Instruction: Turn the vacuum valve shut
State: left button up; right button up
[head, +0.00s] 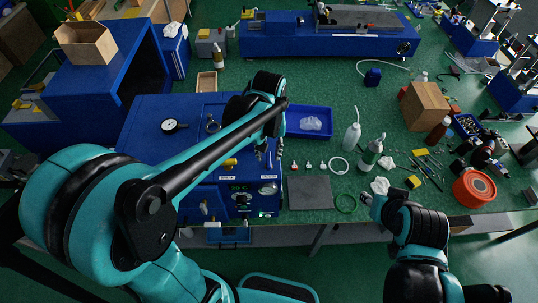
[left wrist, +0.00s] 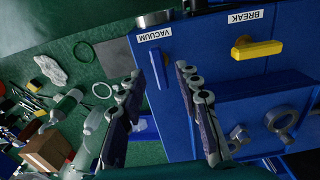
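The vacuum valve's blue lever (left wrist: 158,68) shows in the left wrist view beside the VACUUM label (left wrist: 162,34). In the head view my left gripper hides the lever, and only the VACUUM label (head: 268,177) shows in front of it. My left gripper (head: 271,153) points down over the top of the blue press cabinet (head: 150,115). Its two fingers are apart, with the lever seen between them in the wrist view; I cannot tell whether they touch it. My right gripper (head: 370,201) is over the bench's front edge, far from the valve, its finger state unclear.
A yellow BREAK lever (left wrist: 256,48) stands beside the vacuum valve. A gauge (head: 172,126) lies on the cabinet top.

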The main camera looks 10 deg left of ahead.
aim_at(269, 162)
pick_arm(q)
jog(key=shift+w+f, duration=0.2)
jog(key=shift+f, duration=1.05)
jog(key=shift+s, duration=0.1)
jog(key=shift+c, duration=0.3)
grip_shut()
